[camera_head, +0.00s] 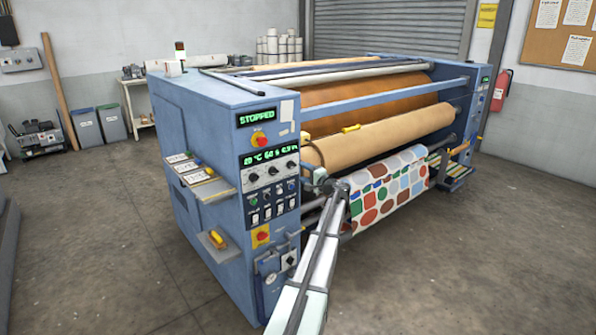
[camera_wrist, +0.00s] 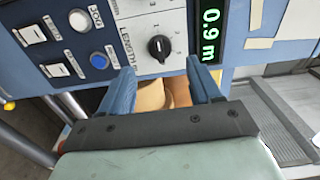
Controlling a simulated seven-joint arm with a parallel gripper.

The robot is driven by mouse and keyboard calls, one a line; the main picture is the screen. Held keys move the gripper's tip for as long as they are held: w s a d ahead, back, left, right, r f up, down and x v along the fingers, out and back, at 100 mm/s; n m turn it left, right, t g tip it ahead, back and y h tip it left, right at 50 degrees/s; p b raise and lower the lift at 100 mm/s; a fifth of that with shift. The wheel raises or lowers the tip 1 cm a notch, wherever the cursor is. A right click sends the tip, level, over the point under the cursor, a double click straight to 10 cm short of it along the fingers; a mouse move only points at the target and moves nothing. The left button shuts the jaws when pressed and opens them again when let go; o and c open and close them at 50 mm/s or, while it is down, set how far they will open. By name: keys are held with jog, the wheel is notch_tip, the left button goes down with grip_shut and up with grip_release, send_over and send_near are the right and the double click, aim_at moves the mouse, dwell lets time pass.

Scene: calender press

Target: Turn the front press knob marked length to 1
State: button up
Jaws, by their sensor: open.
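The knob marked LENGTH (camera_wrist: 159,47) is black and round, on a white panel in the wrist view. A green display (camera_wrist: 209,37) beside it reads 0.9 m. In the head view the length knob (camera_head: 291,165) looks like the rightmost of three dark knobs on the front of the blue press. My gripper (camera_wrist: 160,78) is open, its two blue fingers on either side of the knob in the picture, with nothing between them. It appears apart from the panel. In the head view my gripper (camera_head: 318,178) is small, right of the control panel.
A blue button (camera_wrist: 99,60), a white button (camera_wrist: 79,20) and rocker switches (camera_wrist: 31,34) sit left of the knob in the wrist view. In the head view a patterned cloth (camera_head: 385,187) hangs right of my gripper. The press display (camera_head: 256,117) reads STOPPED. Floor in front is clear.

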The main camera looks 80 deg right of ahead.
jog(key=v, duration=0.7)
jog(key=shift+s+a, duration=0.2)
jog(key=shift+w, duration=0.1)
